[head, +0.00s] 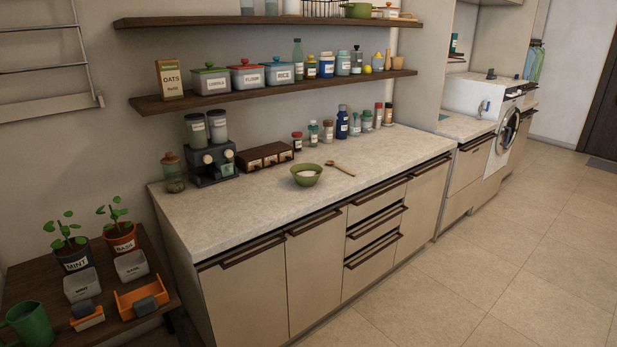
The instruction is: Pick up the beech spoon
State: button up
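The beech spoon (341,168) is a small light-brown wooden spoon. It lies flat on the pale stone-look counter (400,171), just right of a green bowl (306,175). One end of it points toward the bowl and the other toward the front right. The spoon and bowl look close together but apart. My gripper is not in view.
A dark coffee machine (212,163) and a brown box (265,156) stand at the counter's back left. Several bottles and jars line the back. A loaded shelf (270,90) overhangs behind. The counter's front right and the tiled floor (470,270) are clear.

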aim_at(330, 163)
jog(key=u, duration=1.3)
jog(key=k, duration=0.15)
jog(key=z, duration=3.1)
jog(key=i, duration=1.75)
jog(key=z, duration=0.05)
